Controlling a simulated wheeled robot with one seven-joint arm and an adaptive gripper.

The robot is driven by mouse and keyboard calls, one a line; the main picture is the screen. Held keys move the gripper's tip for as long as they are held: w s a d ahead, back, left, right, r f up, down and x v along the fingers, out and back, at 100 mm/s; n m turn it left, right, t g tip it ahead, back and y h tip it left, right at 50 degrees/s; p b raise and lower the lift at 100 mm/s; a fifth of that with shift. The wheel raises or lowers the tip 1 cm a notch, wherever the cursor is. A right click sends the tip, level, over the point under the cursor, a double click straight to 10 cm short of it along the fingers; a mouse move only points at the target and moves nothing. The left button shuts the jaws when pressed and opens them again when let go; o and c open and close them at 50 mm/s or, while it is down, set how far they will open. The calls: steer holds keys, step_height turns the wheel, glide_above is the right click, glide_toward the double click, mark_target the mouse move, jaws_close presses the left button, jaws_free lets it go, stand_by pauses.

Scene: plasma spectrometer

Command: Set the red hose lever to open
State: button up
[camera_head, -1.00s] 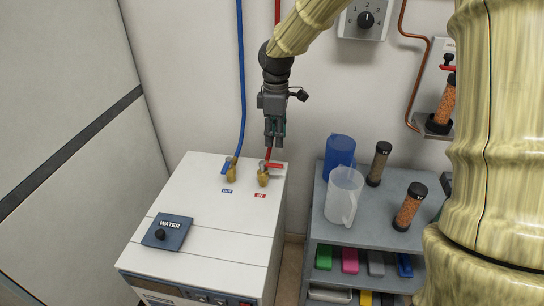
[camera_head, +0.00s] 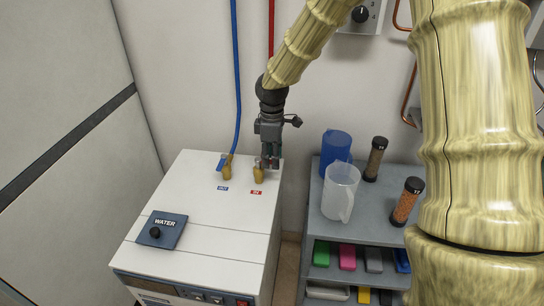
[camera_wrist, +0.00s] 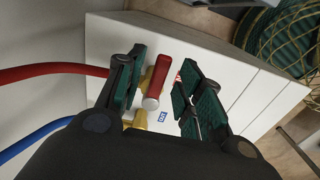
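The red hose lever (camera_wrist: 158,78) shows in the wrist view as a red bar with a pale round end. It lies between the two green-padded fingers of my gripper (camera_wrist: 160,92), which are open with gaps on both sides. In the head view my gripper (camera_head: 271,160) is down at the brass valve (camera_head: 258,176) of the red hose, and it hides the red lever there. The red hose (camera_wrist: 55,72) runs in from the left in the wrist view. A red label (camera_head: 257,193) lies in front of this valve.
The blue hose's brass valve (camera_head: 227,172) and blue lever (camera_head: 222,162) stand close on the left. The white machine's top (camera_head: 205,200) carries a WATER dial panel (camera_head: 161,231). A grey shelf (camera_head: 310,215) with jugs and jars stands to the right.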

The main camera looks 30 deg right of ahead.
steer(key=shift+c, duration=0.4)
jaws_close()
